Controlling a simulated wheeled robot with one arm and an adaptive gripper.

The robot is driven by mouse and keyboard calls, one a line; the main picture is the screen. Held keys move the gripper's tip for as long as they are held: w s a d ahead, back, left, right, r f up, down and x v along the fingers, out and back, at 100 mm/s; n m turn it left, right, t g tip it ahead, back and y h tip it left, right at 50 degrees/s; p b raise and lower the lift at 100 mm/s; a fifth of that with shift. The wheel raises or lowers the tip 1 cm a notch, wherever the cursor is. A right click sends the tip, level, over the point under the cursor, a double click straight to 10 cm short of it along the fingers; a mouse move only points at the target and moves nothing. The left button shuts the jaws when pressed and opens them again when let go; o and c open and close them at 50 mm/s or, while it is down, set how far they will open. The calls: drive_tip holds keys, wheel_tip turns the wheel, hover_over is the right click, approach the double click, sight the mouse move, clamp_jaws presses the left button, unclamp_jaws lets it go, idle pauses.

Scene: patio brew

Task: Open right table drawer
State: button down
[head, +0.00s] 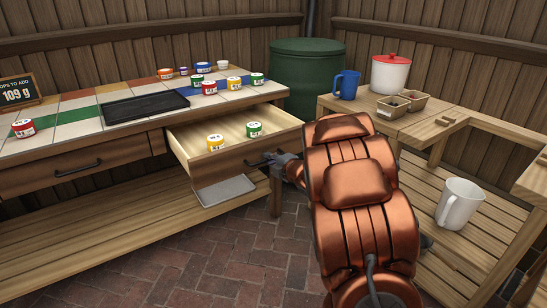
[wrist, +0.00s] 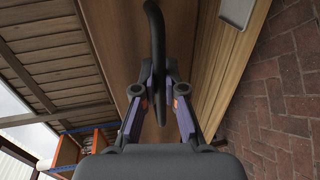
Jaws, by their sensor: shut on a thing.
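The right table drawer (head: 232,158) is pulled out from the tiled table in the head view. Inside it stand a yellow jar (head: 215,143) and a green jar (head: 254,129). My gripper (head: 272,160) is at the right part of the drawer front and hides most of the handle there. In the wrist view the dark curved drawer handle (wrist: 154,38) runs between the two fingers of my gripper (wrist: 158,88), which is shut on it. The wooden drawer front (wrist: 185,35) lies behind the handle.
The left drawer (head: 50,177) is closed. Several jars, including a red one (head: 23,128), and a black tray (head: 145,107) are on the tabletop. A grey tray (head: 225,190) lies below. The side table (head: 400,125) stands right. Brick floor (head: 215,265) is clear in front.

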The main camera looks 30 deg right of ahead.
drive_tip(key=shift+s, duration=0.1)
drive_tip(key=c, duration=1.2)
unclamp_jaws()
drive_tip(key=shift+s, duration=0.1)
drive_tip(key=v, duration=1.1)
drive_tip(key=shift+s+d, duration=0.1)
drive_tip(key=shift+s, duration=0.3)
drive_tip(key=shift+r, duration=0.1)
